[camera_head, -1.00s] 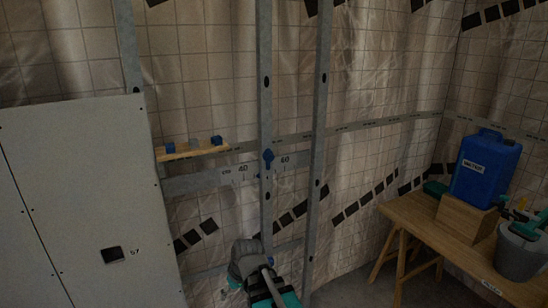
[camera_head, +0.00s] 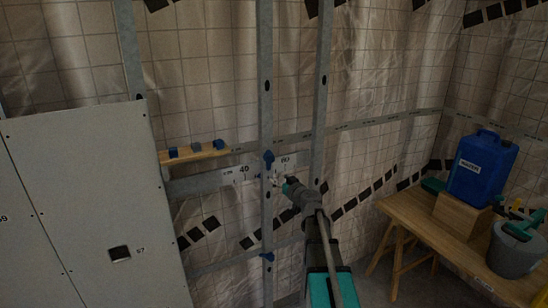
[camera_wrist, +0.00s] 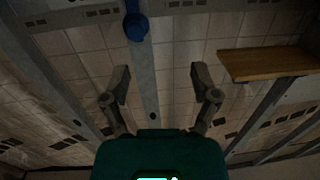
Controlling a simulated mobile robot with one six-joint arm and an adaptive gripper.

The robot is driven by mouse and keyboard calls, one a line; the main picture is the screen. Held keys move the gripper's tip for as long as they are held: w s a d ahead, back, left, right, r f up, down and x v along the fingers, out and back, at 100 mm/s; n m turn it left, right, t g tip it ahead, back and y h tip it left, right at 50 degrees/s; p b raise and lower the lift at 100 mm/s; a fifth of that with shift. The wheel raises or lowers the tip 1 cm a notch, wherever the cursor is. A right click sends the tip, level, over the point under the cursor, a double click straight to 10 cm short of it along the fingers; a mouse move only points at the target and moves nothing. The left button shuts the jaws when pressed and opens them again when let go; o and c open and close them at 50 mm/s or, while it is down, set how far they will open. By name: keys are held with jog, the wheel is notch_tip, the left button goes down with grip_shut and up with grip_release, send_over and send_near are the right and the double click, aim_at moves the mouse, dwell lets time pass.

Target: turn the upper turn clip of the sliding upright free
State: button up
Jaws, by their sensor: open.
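The upper turn clip (camera_head: 268,157) is a small blue piece on the grey metal sliding upright (camera_head: 266,95). A second blue clip (camera_head: 267,257) sits lower on the same upright. My gripper (camera_head: 279,182) is just below and slightly right of the upper clip in the head view. In the wrist view, my gripper (camera_wrist: 160,85) has its fingers wide apart with nothing between them. There, a blue clip (camera_wrist: 136,27), apparently the upper one, is at the top edge, beyond the fingertips and apart from them. The upright (camera_wrist: 146,85) runs behind the gap between the fingers.
A scale board (camera_head: 205,184) marked 40 and 60 crosses behind the upright. A wooden ledge (camera_head: 205,155) with blue pieces is to the left, near a grey panel (camera_head: 80,200). Another upright (camera_head: 321,90) stands close on the right. A workbench (camera_head: 430,215) holds a blue canister (camera_head: 484,170).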

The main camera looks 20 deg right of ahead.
aim_at(272, 160)
jog(key=d, duration=0.1)
jog(key=d+r+h, duration=0.1)
jog(key=d, duration=0.1)
jog(key=shift+w+d+r+m+t+h, duration=0.1)
jog(key=shift+m+t+h, duration=0.2)
jog(key=shift+m, duration=0.1)
jog(key=shift+w, duration=0.1)
jog(key=w, duration=1.3)
jog(key=shift+w+a, duration=0.3)
jog(key=shift+c, duration=0.2)
